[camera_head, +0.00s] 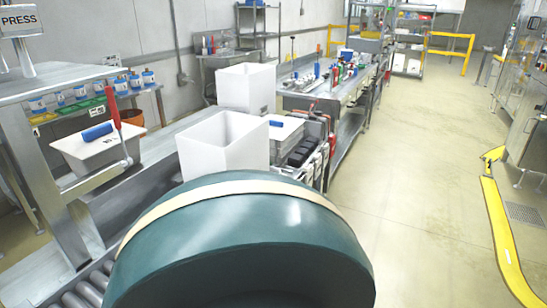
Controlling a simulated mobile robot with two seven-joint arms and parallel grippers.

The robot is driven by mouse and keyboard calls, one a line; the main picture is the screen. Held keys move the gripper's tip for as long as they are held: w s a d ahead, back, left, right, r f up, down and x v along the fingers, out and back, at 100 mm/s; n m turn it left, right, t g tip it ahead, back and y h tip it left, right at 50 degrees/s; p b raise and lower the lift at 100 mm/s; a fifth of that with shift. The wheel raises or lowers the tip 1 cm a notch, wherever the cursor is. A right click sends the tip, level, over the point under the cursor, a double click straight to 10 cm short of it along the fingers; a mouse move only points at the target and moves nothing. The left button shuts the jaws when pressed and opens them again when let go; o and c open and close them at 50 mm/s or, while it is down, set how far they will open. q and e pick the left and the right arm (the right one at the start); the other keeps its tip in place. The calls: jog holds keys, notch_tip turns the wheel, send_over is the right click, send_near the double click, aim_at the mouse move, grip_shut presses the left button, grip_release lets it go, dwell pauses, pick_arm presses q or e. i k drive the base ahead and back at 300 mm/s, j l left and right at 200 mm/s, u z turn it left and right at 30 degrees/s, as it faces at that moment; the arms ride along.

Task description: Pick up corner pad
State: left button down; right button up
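I cannot make out a corner pad for certain in the head view. Two open white boxes stand on the left of the line: a near one (222,145) and a far one (246,88). Their insides are mostly hidden. Neither of my grippers is in view. A large teal rounded form with a cream band fills the bottom middle and hides what lies behind it.
A grey bin with a blue roller (98,132) sits at left beneath the press frame (32,150). Conveyor rollers (82,290) run at lower left. A metal workbench (330,92) holds tools. The floor (430,190) at right is clear, beside a yellow rail (505,240).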

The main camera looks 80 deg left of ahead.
aim_at(299, 158)
jog(key=u, duration=2.4)
jog(key=i+u, duration=0.1)
jog(key=u, duration=0.25)
jog(key=l+u, duration=0.15)
jog(key=u, duration=0.25)
jog(key=i+l+u, duration=0.1)
jog(key=u, duration=0.25)
jog(key=i+l+u, duration=0.1)
jog(key=l+u, duration=0.15)
jog(key=i+l+u, duration=0.2)
jog(key=l, duration=0.2)
jog(key=l+u, duration=0.55)
jog(key=l, duration=2)
